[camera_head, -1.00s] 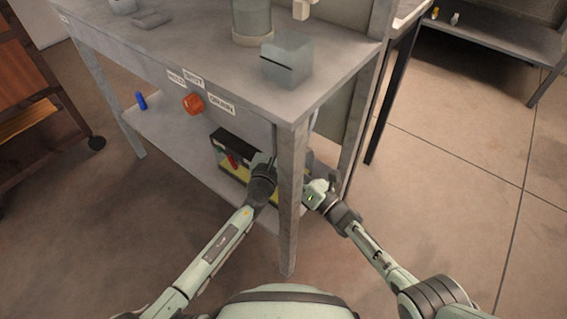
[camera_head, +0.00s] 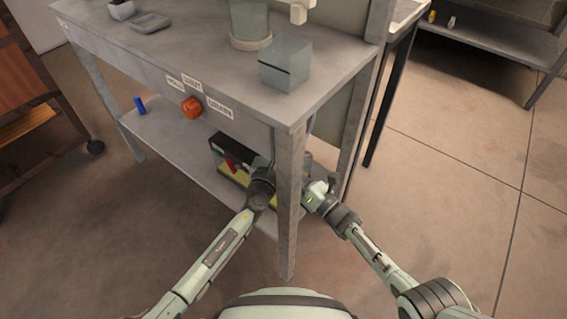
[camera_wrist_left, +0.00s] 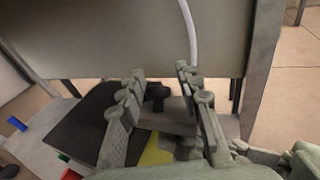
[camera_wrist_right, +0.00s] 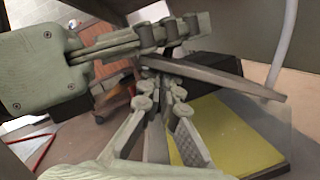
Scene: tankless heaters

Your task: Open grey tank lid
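A low tank (camera_head: 216,156) with a dark top and yellow inside stands on the bench's lower shelf, partly hidden by the front leg and my arms. In the right wrist view a grey lid plate (camera_wrist_right: 225,80) lies tilted above a yellow surface (camera_wrist_right: 225,138). My left gripper (camera_wrist_left: 160,80) is open over the tank, with a black knob (camera_wrist_left: 157,92) between its fingers; I cannot tell whether they touch it. My right gripper (camera_wrist_right: 162,95) has its fingers slightly apart below the lid plate's edge. Contact there is unclear.
The bench leg (camera_head: 290,205) stands between my two forearms. A blue item (camera_head: 140,105) stands on the lower shelf. A grey box (camera_head: 284,66) is on the bench top. Floor to the right is clear.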

